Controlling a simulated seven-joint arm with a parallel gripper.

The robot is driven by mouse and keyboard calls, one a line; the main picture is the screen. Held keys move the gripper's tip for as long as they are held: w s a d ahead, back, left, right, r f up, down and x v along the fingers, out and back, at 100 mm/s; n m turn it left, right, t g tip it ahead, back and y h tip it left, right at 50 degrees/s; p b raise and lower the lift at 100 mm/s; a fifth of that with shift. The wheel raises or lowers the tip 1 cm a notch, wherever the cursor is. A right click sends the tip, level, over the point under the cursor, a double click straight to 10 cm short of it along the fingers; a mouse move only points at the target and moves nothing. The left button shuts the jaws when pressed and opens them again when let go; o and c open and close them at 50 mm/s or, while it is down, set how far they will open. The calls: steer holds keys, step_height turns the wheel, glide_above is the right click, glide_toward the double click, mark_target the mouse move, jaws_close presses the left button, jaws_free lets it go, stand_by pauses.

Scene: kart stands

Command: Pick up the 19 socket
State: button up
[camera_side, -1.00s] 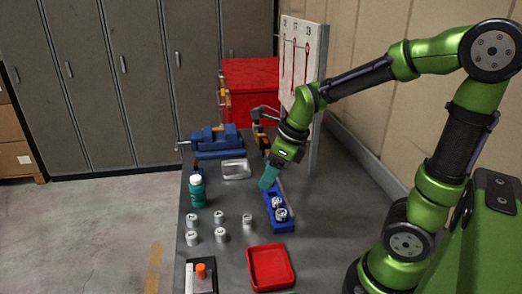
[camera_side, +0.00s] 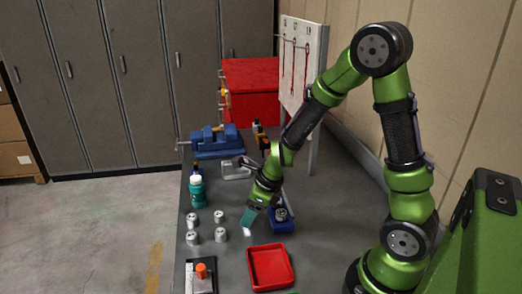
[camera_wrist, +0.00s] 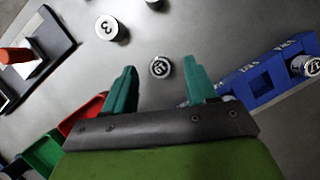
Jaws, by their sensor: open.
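The 19 socket (camera_wrist: 160,67) is a short silver cylinder with its number on top, standing on the grey table. In the wrist view it sits between and just beyond the fingertips of my gripper (camera_wrist: 160,76), not gripped. My gripper's teal fingers are open and empty. In the side view my gripper (camera_side: 247,219) points down at the table, right of the other loose sockets, and mostly hides the 19 socket. The blue socket holder (camera_side: 281,227) is just right of my gripper, with a socket (camera_side: 281,214) in it; it also shows in the wrist view (camera_wrist: 240,78).
Several loose sockets (camera_side: 220,235) stand to the left. A red tray (camera_side: 270,285) lies in front, and a block with an orange knob (camera_side: 201,271) is front left. A green bottle (camera_side: 197,190), a blue vise (camera_side: 217,145) and a red toolbox (camera_side: 250,90) are behind.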

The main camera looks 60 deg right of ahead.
steer(key=shift+w+a+f, duration=0.1)
steer(key=shift+w+f, duration=0.15)
steer(key=shift+f, duration=0.45)
steer(key=shift+c, duration=0.2)
jaws_close()
steer(key=shift+r, duration=0.1)
